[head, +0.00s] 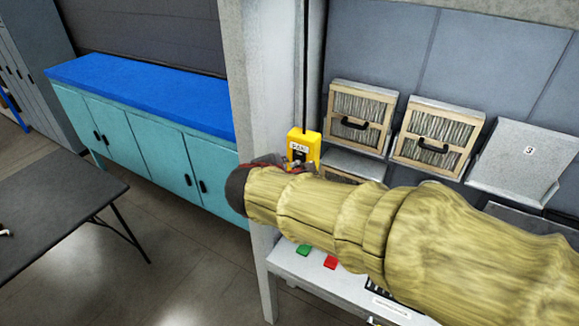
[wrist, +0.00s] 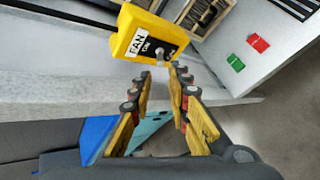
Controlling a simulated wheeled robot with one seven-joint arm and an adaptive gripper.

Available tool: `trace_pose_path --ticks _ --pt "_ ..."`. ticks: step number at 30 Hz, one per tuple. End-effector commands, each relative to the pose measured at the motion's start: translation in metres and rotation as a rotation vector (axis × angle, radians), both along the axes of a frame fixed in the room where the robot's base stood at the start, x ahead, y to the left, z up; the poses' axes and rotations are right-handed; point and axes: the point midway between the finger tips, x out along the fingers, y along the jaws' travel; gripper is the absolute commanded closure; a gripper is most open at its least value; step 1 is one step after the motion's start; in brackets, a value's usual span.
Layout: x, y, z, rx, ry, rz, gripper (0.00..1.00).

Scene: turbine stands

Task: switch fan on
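The yellow fan box (head: 311,138) hangs on a black cable beside the grey post in the head view. It also shows in the wrist view (wrist: 128,28), tilted, with a white "FAN" label, the word "ON" and a small metal toggle switch (wrist: 157,53) on its dark face. My gripper (wrist: 161,72) has its two fingers apart, with a narrow gap between the tips and nothing held. The tips are close to the box's lower edge and the switch; I cannot tell whether they touch it. In the head view my arm hides most of the gripper.
A green block (head: 303,250) and a red block (head: 331,262) sit on the light stand shelf below my arm. Framed filter panels (head: 435,135) stand behind. The grey post (head: 262,90) is close by the gripper. A blue-topped cabinet (head: 150,95) and dark table (head: 60,205) are left.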

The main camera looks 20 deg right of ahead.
Motion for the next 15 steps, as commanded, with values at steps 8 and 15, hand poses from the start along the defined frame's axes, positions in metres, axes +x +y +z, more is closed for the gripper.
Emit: trace_pose_path --ticks 8,15 --pt "-0.017 0.01 0.012 -0.001 0.0 0.001 0.82" --pt "-0.018 0.01 0.013 -0.001 0.0 0.001 0.82"
